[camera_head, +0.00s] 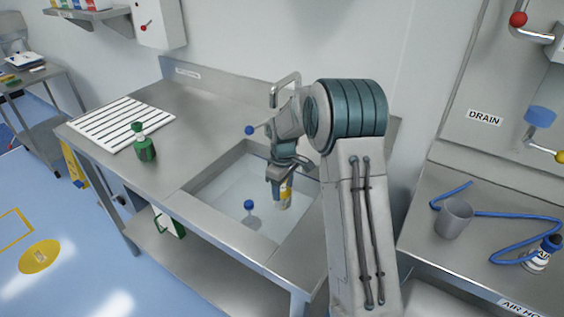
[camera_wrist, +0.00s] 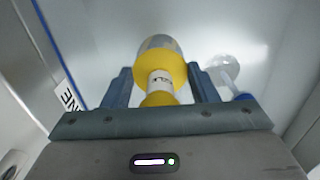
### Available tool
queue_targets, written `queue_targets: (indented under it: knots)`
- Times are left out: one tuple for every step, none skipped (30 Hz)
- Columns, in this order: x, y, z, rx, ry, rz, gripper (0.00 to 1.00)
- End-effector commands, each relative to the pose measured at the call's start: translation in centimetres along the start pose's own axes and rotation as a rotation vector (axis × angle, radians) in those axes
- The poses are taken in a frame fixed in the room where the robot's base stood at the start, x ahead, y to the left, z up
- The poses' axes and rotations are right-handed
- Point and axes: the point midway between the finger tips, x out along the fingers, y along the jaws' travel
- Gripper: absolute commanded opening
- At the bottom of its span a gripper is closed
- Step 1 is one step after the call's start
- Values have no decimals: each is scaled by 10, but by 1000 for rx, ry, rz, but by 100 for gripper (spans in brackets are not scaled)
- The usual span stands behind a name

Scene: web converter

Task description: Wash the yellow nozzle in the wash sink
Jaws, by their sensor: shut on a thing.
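The yellow nozzle (camera_wrist: 158,64) is between the fingers of my gripper (camera_wrist: 160,90) in the wrist view. It has a yellow collar, a pale labelled band and a grey metallic end pointing away from the gripper. In the head view my gripper (camera_head: 282,178) points down inside the wash sink (camera_head: 222,205), with the yellow and grey nozzle (camera_head: 284,194) below its fingers. The sink is a rectangular steel basin with a pale interior. I cannot tell whether the nozzle touches the water or the basin floor.
A tap (camera_head: 284,88) stands behind the sink. A blue-topped piece (camera_head: 249,206) is in the basin, left of the nozzle. A green bottle (camera_head: 145,148) and a white slatted rack (camera_head: 122,123) are on the left counter. A grey cup (camera_head: 454,218) and blue hose (camera_head: 498,214) lie right.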

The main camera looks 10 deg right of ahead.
Motion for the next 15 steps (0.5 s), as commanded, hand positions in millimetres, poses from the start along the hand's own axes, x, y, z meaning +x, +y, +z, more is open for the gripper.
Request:
queue_targets:
  knots:
    - [9,0,0,0,-1,-1,28]
    - [12,0,0,0,-1,-1,28]
    - [15,0,0,0,-1,-1,28]
    - [16,0,0,0,0,0,28]
    - [18,0,0,0,0,0,28]
    - [19,0,0,0,0,0,28]
    - [20,0,0,0,0,0,28]
    - [20,0,0,0,0,0,28]
    - [20,0,0,0,0,1,28]
    - [20,0,0,0,0,1,28]
    - [20,0,0,0,0,1,28]
    - [19,0,0,0,0,1,28]
    - [19,0,0,0,0,0,28]
    - [19,0,0,0,0,0,28]
    - [19,0,0,0,0,0,28]
